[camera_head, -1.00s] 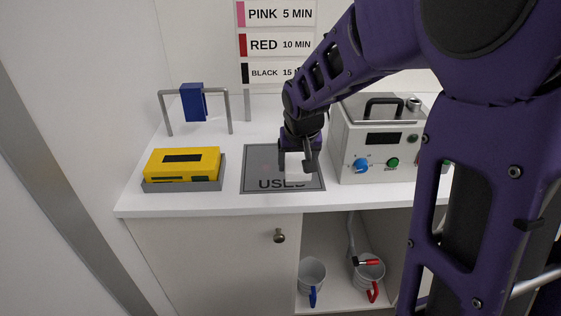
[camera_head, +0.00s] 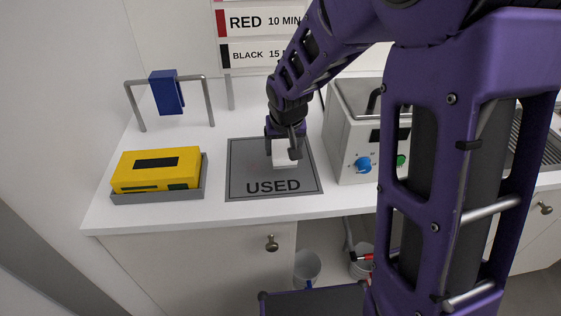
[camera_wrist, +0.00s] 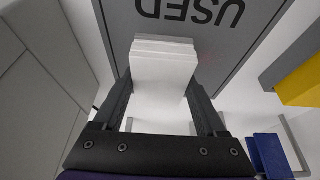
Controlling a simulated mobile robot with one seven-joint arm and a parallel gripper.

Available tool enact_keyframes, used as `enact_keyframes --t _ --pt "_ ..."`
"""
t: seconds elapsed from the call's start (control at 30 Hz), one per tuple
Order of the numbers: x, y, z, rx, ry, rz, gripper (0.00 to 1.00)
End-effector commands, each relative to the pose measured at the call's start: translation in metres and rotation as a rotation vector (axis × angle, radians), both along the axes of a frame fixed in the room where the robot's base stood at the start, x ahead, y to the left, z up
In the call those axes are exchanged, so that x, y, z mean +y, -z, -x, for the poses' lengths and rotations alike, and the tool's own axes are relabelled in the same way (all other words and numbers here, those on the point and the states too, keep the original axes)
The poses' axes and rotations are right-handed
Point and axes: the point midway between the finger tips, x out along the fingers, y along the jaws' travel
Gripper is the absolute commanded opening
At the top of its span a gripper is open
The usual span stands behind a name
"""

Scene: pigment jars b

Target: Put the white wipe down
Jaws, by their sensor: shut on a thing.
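My gripper (camera_head: 285,148) is shut on the white wipe (camera_head: 284,155), a small white folded block. It is over the grey mat marked USED (camera_head: 243,188). In the wrist view the wipe (camera_wrist: 163,70) sits between the two dark fingers (camera_wrist: 160,100), with the mat (camera_wrist: 215,45) behind it. I cannot tell whether the wipe touches the mat.
A yellow box (camera_head: 157,168) sits in a grey tray (camera_head: 190,193) to the left. A blue cloth (camera_head: 166,92) hangs on a metal rail (camera_head: 208,100) behind it. A grey machine with knobs (camera_head: 350,140) stands close on the right. Cups (camera_head: 306,268) stand on the shelf below.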

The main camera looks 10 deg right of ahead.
Motion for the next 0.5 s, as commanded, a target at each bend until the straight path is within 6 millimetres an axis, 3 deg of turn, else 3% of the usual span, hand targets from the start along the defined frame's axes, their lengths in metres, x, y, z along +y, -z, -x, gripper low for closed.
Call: enact_keyframes --t 0.4,0.5 --pt "0.001 0.047 0.0 0.002 -0.001 0.0 0.21" --pt "0.0 0.049 0.0 -0.001 -0.001 0.0 0.21"
